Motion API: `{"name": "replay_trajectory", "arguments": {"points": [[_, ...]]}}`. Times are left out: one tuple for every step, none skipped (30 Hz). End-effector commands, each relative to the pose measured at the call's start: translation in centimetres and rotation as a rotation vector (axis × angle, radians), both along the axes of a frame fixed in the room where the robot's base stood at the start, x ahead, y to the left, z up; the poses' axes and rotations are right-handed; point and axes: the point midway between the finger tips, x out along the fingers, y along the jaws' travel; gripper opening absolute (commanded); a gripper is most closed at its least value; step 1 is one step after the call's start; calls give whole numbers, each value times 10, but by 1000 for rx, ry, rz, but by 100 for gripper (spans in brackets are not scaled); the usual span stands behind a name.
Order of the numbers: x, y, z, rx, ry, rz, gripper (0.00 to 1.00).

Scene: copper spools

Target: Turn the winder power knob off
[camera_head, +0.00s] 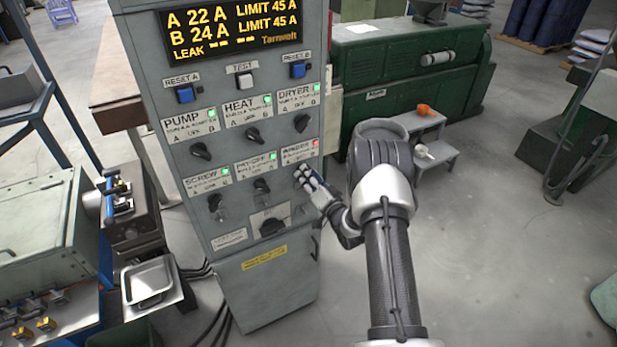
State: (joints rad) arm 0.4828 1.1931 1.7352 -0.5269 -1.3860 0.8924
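The grey control cabinet (160,62) stands left of the middle, with labelled rotary knobs in two rows. The winder label (297,150) is at the right end of the lower row, with a lit red lamp (316,143) at its corner. The winder knob is hidden behind my gripper, so its position does not show. My gripper (305,172) is at the panel just below this label, its fingertips pointing at the panel. I cannot tell whether it touches or holds the knob, or how far its fingers are apart.
Nearby knobs are dryer (301,122), heat (253,135), payoff (261,186), and screw (214,202). A larger black knob (271,227) sits below. A green machine (400,80) and a small step stool (437,160) stand behind my arm. Open floor lies at right.

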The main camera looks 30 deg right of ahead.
Motion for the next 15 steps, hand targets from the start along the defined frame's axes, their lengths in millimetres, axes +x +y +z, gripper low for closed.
{"name": "replay_trajectory", "arguments": {"points": [[1,0,0,0,0,0,32],[2,0,0,0,0,0,32],[2,0,0,0,1,-1,32],[2,0,0,0,1,-1,32],[2,0,0,0,1,-1,32],[2,0,0,0,1,-1,32],[2,0,0,0,1,-1,32],[2,0,0,0,1,-1,32],[2,0,0,0,1,-1,31],[2,0,0,0,1,-1,29],[2,0,0,0,1,-1,27],[2,0,0,0,0,0,24],[2,0,0,0,0,0,22],[2,0,0,0,0,0,20],[2,0,0,0,0,0,18]]}}
